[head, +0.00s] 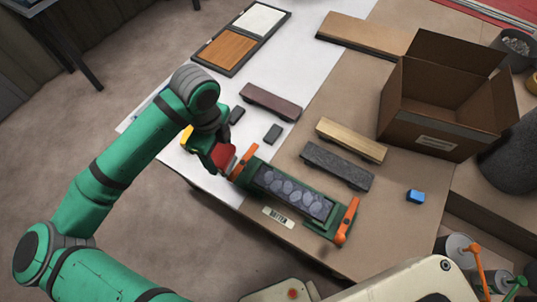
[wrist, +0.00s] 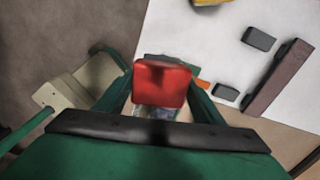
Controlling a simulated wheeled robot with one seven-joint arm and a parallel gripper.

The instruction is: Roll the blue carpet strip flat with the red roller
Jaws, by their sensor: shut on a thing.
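My gripper (head: 212,150) is shut on a red block-like part (head: 223,157), which I take to be the handle of the red roller. In the wrist view the red part (wrist: 162,82) sits between the two fingers (wrist: 160,98); what lies beneath it is mostly hidden. It is beside the left end of a green frame (head: 250,199) with an orange clamp at each end. In the frame lies a dark strip with several blue-grey rounded patches (head: 290,190); I cannot tell if this is the blue carpet strip. Contact between the red part and the frame is unclear.
An open cardboard box (head: 437,142) stands at the back right. A grey block (head: 338,166), a pale wooden block (head: 352,139) and a maroon block (head: 270,103) lie behind the frame. A small blue block (head: 416,196) lies right.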

